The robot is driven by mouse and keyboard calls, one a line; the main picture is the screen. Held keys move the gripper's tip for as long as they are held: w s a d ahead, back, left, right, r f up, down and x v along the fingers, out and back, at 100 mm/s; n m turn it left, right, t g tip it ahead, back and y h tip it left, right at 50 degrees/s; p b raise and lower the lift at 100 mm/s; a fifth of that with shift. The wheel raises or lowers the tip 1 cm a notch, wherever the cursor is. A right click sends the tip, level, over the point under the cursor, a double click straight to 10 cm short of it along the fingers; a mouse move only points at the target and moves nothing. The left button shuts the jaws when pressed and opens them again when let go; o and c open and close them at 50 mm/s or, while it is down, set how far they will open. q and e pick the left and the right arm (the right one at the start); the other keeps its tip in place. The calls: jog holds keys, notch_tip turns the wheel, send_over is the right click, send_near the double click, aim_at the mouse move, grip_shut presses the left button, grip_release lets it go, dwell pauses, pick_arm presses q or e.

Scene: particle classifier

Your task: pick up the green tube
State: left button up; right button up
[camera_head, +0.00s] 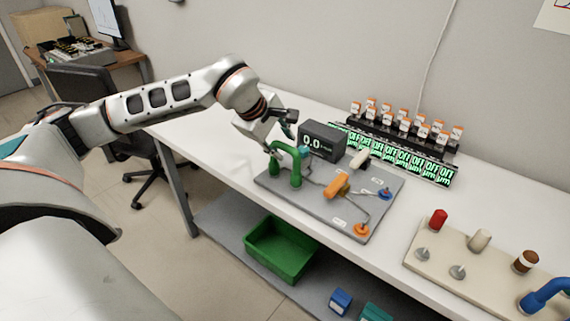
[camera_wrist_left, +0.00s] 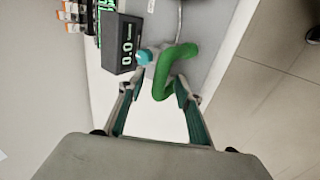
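The green tube (camera_head: 287,149) is a bent arch at the left end of the grey board (camera_head: 320,213). One leg comes down to the board; the cyan-tipped part beside it also shows in the left wrist view (camera_wrist_left: 146,56). My left gripper (camera_head: 284,133) is just above and behind the tube. In the left wrist view, its two fingers (camera_wrist_left: 156,88) are spread apart, with the near end of the green tube (camera_wrist_left: 164,75) between or just beyond the tips. No grip on it shows. My right gripper is not in view.
A dark display box (camera_head: 322,142) reading 0.0 stands close behind the tube. An orange piece (camera_head: 337,187) and knobs share the board. Racked vials (camera_head: 405,122) and green displays line the wall. A beige board (camera_head: 440,255) is at right. A green bin (camera_head: 280,250) sits below.

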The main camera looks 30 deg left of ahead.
pick_arm(q)
jog(key=x, duration=0.2)
jog(key=shift+w+f, duration=0.2)
jog(key=shift+f, duration=0.1)
grip_shut()
jog(key=shift+r, duration=0.15)
notch_tip(320, 180, up, 20)
jog(key=p, duration=0.3)
